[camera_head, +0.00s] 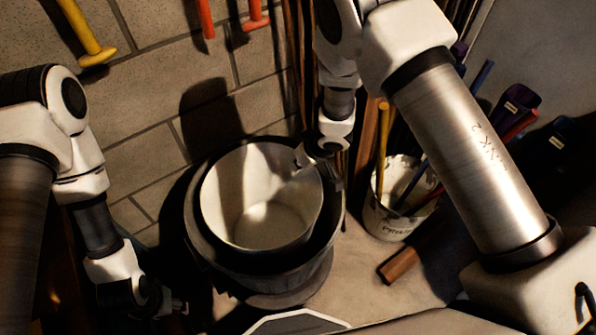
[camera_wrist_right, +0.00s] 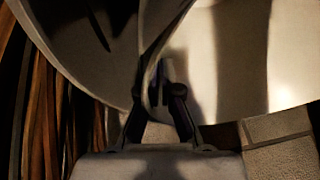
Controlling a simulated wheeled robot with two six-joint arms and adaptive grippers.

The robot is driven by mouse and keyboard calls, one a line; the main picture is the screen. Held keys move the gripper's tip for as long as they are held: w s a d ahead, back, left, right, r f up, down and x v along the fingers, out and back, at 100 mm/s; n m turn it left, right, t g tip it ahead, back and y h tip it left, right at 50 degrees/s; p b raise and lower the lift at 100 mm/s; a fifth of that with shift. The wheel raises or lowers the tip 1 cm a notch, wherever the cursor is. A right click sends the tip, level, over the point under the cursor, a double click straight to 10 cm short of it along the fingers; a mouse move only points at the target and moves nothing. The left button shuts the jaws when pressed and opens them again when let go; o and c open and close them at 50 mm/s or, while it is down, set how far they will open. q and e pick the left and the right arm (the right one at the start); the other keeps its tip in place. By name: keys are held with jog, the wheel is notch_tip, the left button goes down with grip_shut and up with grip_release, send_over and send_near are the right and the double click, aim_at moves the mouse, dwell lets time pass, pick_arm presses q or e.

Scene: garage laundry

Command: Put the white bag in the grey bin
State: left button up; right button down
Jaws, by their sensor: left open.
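The white bag (camera_head: 232,205), round and open at the top, is inside the dark grey bin (camera_head: 318,250) by the wall. Its rim stands near the bin's rim; whether its base rests on the bin's floor is hidden. My right gripper (camera_head: 318,172) is at the bag's upper right rim. In the right wrist view, the fingers of my right gripper (camera_wrist_right: 160,98) are on either side of the bag's rim (camera_wrist_right: 226,62), shut on it. My left gripper (camera_head: 178,306) is open and empty, low and left of the bin.
A white bucket (camera_head: 389,222) holding several long-handled tools stands right of the bin. Long wooden handles (camera_head: 302,60) lean on the block wall (camera_head: 160,110) behind. A wooden piece (camera_head: 400,265) lies on the floor. Some clear floor (camera_head: 360,285) is in front of the bucket.

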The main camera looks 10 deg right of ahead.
jog(key=shift+f, duration=0.55)
jog(key=shift+f, duration=0.35)
jog(key=c, duration=1.3)
grip_release()
jog(key=shift+r, duration=0.1)
jog(key=p+v, duration=0.1)
jog(key=v, duration=0.5)
jog(key=p+v, duration=0.1)
jog(key=v, duration=0.6)
jog(key=shift+w+p, duration=0.25)
jog(key=shift+p, duration=0.1)
